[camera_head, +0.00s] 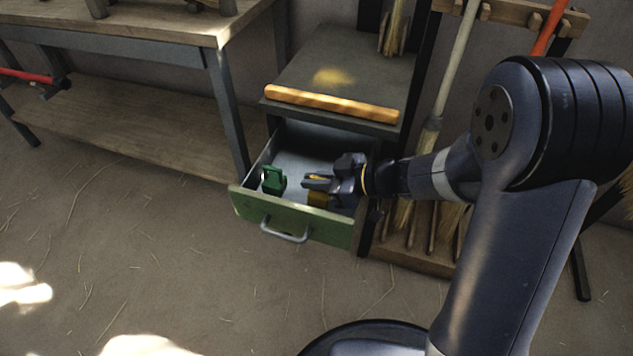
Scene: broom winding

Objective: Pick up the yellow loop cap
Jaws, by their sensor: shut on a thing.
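The yellow loop cap (317,199) is in the open drawer, at its right side. My gripper (312,182) reaches in from the right, with its fingers at the top of the cap. It is shut on the cap, and the fingers hide part of the cap's upper part. The cap's lower body shows just below the fingers. I cannot tell whether it still touches the drawer floor.
A green loop cap (273,183) stands in the drawer to the left. The green drawer front (290,219) has a metal handle (285,236). A wooden bar (330,103) edges the cabinet top above. Brooms hang on a rack (510,14) at right. A workbench (130,40) stands left.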

